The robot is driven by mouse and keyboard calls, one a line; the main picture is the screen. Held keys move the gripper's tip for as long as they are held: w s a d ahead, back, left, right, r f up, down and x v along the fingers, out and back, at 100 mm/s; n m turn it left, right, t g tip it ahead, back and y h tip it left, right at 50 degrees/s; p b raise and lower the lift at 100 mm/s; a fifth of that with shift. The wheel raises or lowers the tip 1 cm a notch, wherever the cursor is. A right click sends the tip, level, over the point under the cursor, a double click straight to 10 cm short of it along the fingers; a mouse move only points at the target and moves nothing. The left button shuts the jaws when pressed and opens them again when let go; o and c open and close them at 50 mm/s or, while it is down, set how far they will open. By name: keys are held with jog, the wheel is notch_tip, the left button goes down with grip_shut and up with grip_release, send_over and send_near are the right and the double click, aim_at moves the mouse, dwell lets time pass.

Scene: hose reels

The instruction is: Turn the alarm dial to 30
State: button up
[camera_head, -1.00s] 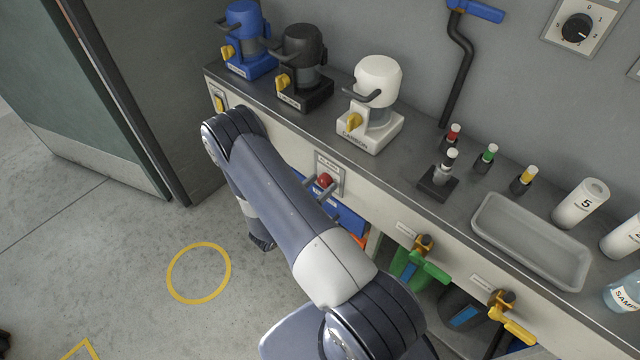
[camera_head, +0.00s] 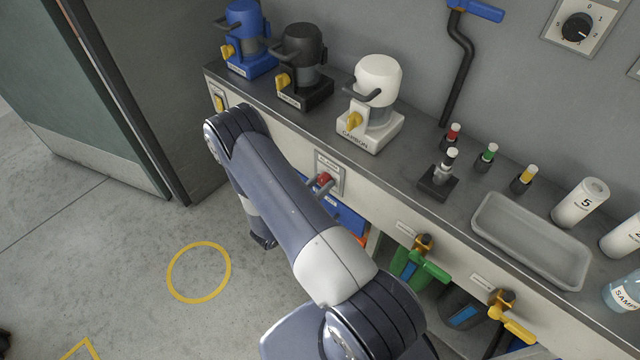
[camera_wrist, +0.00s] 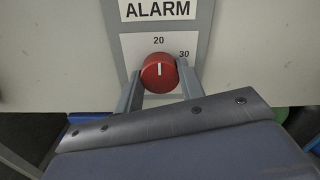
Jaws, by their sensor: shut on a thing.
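The red alarm dial (camera_wrist: 159,74) is on a grey plate below the ALARM label (camera_wrist: 158,10) in the wrist view. Its white mark points straight up, at the 20; the 30 is up and to the right. My gripper (camera_wrist: 160,80) is shut on the dial, with one grey finger on each side. In the head view the dial (camera_head: 324,178) is on the counter's front face, partly hidden by my gripper (camera_head: 320,185) and arm.
White, black and blue machines stand on the counter (camera_head: 415,185) above the dial. Green and yellow-handled valves (camera_head: 510,318) hang on the front to the right.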

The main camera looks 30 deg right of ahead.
jog(key=shift+f+m+b, duration=0.1)
jog(key=shift+m+b, duration=0.2)
jog(key=shift+b, duration=0.2)
jog(key=shift+f+m+b, duration=0.15)
jog(key=shift+m+b, duration=0.85)
jog(key=shift+b, duration=0.25)
jog(key=m+b, duration=0.3)
jog(key=b, duration=0.1)
jog(key=m+b, duration=0.4)
jog(key=b, duration=0.1)
jog(key=shift+m+b, duration=0.9)
jog(key=shift+m, duration=0.1)
jog(key=shift+r, duration=0.25)
jog(key=o, duration=1)
